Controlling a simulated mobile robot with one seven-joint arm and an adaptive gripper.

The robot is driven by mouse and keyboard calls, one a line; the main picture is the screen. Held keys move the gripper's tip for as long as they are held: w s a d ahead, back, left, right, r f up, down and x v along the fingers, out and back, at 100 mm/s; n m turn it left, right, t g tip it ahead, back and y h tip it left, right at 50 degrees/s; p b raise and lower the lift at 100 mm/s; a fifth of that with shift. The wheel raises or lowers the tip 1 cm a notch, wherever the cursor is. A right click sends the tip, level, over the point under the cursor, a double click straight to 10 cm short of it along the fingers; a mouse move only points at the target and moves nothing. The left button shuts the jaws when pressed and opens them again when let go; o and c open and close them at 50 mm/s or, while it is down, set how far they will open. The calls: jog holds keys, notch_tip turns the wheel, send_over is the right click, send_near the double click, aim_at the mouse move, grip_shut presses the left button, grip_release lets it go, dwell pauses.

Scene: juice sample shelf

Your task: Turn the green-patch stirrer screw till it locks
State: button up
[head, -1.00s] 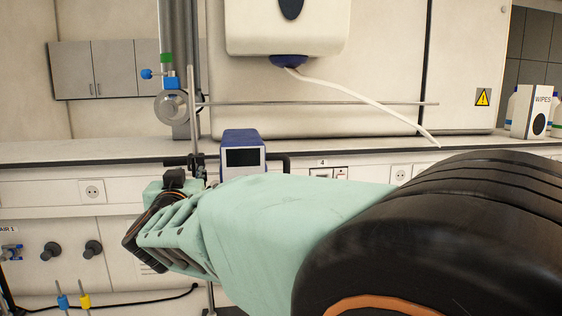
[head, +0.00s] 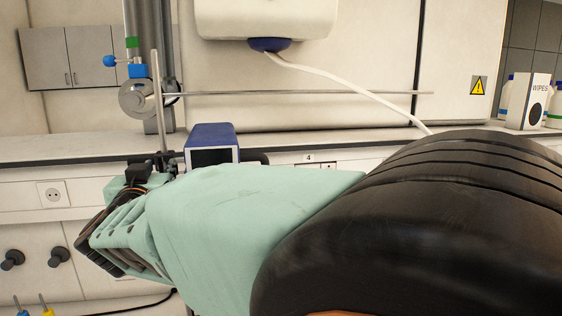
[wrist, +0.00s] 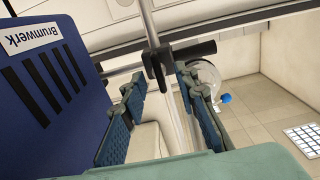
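The stirrer is a blue-topped housing (head: 211,131) with a black screen, by a thin upright rod (head: 158,90) in the head view. In the wrist view its blue side (wrist: 50,95), lettered "Brumwerk", fills the left. A black clamp with a stubby black screw handle (wrist: 194,51) sits on the rod just beyond my fingertips. No green patch shows on it; a green band (head: 132,42) marks the thick steel tube behind. My gripper (wrist: 161,87) is open, blue pads either side of the rod in the picture. Contact cannot be told. In the head view my arm hides the fingers.
A round metal fitting (head: 138,98) with a blue knob (head: 110,61) stands behind the rod. A long thin horizontal bar (head: 300,93) crosses the back. A white dispenser with a blue outlet (head: 268,44) hangs above. The worktop (head: 60,146) looks clear at left.

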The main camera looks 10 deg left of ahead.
grip_shut()
